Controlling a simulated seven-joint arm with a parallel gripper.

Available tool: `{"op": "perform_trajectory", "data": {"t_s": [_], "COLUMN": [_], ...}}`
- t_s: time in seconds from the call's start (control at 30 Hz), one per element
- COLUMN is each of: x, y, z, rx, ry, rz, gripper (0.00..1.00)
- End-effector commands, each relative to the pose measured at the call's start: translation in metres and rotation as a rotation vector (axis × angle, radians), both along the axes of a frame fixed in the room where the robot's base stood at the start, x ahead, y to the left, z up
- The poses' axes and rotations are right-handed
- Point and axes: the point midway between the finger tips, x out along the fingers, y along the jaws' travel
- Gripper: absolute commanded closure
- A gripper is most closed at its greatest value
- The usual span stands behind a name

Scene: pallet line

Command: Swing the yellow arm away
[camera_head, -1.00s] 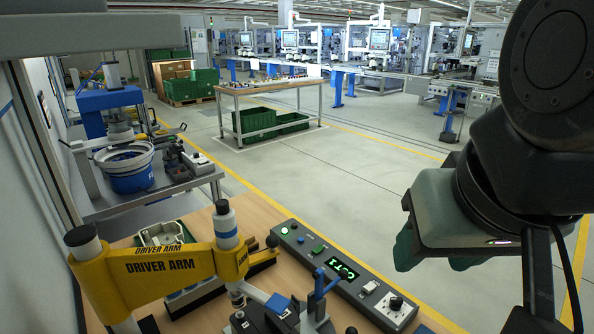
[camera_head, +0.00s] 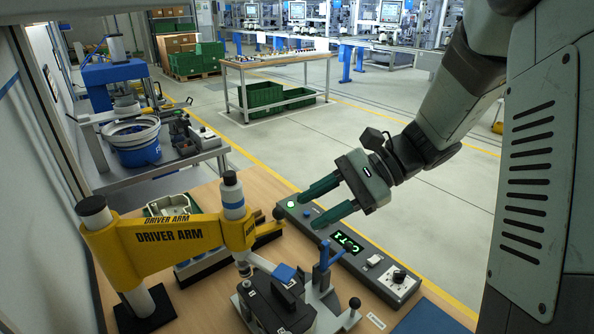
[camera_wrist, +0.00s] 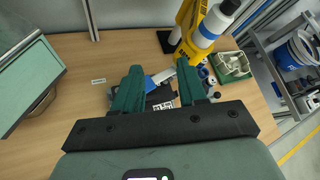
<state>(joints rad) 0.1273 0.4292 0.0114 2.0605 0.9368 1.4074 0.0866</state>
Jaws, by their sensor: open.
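The yellow arm (camera_head: 165,242), marked DRIVER ARM, reaches across the workbench from a post at the left to a white and blue driver (camera_head: 234,200) at its right end. The driver's lower tip is above the dark fixture (camera_head: 275,300) with a blue-handled clamp. In the wrist view the yellow arm (camera_wrist: 190,20) shows at the top, right of centre, with the driver (camera_wrist: 213,25) at its end. My gripper (camera_head: 318,204) is open and empty, to the right of the driver and above the control box, apart from the yellow arm.
A control box (camera_head: 375,262) with a green display and buttons lies on the wooden bench (camera_head: 275,195). A grey-green casting (camera_head: 170,207) sits behind the yellow arm. A side table with a blue bowl feeder (camera_head: 138,150) stands at the left. Open floor lies beyond the bench.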

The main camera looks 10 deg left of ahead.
Motion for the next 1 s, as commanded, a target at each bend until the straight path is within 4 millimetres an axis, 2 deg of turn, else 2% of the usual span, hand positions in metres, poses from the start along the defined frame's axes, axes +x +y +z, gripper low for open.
{"op": "perform_trajectory", "data": {"t_s": [0.03,0.2,0.4,0.57,0.67,1.0], "x": [0.013,0.053,0.081,0.088,0.088,0.085], "y": [0.002,0.004,0.0,0.001,0.009,0.071], "z": [-0.015,-0.052,-0.086,-0.096,-0.096,-0.095], "rx": [0.059,0.252,0.4,0.439,0.441,0.438], "ry": [0.07,0.246,0.364,0.394,0.394,0.394], "rz": [-0.043,-0.191,-0.315,-0.348,-0.348,-0.346], "gripper": [0.59,0.59,0.59,0.59,0.59,0.59]}}
